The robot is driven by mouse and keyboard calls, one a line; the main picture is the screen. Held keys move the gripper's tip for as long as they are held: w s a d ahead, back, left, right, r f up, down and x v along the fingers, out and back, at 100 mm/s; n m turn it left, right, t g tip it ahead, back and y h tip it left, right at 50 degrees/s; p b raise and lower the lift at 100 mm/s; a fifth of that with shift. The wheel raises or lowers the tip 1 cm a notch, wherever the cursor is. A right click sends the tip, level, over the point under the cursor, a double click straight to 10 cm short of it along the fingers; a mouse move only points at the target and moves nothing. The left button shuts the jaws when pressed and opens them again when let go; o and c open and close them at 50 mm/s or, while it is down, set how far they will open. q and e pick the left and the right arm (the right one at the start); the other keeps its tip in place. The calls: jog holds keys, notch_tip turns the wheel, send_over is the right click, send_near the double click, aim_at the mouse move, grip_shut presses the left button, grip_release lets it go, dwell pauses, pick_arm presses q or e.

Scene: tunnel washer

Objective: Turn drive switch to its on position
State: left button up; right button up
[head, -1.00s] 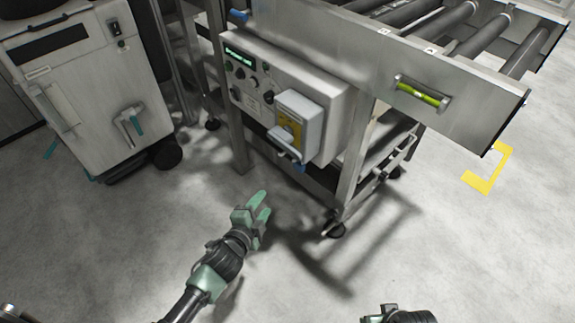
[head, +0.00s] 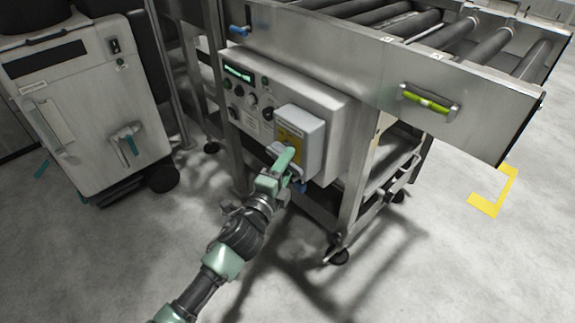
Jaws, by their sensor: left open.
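A grey switch box (head: 312,135) with a yellow plate stands out from the control panel (head: 238,100) under the roller conveyor. It looks like the drive switch, but its label is too small to read. Its light grey lever (head: 272,149) shows at the lower front, partly hidden behind my gripper. My left gripper (head: 290,163) is open, with its green fingers at the lever. I cannot tell whether they touch it or sit around it. My right gripper is out of view.
The panel also has several knobs and a lit green display (head: 238,73). The conveyor's side plate (head: 350,65) overhangs the box. A white wheeled cabinet (head: 90,110) stands at the left. The floor in front is clear.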

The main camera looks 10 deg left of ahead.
pick_arm(q)
jog(key=shift+w, duration=0.2)
grip_shut()
dwell(1.3)
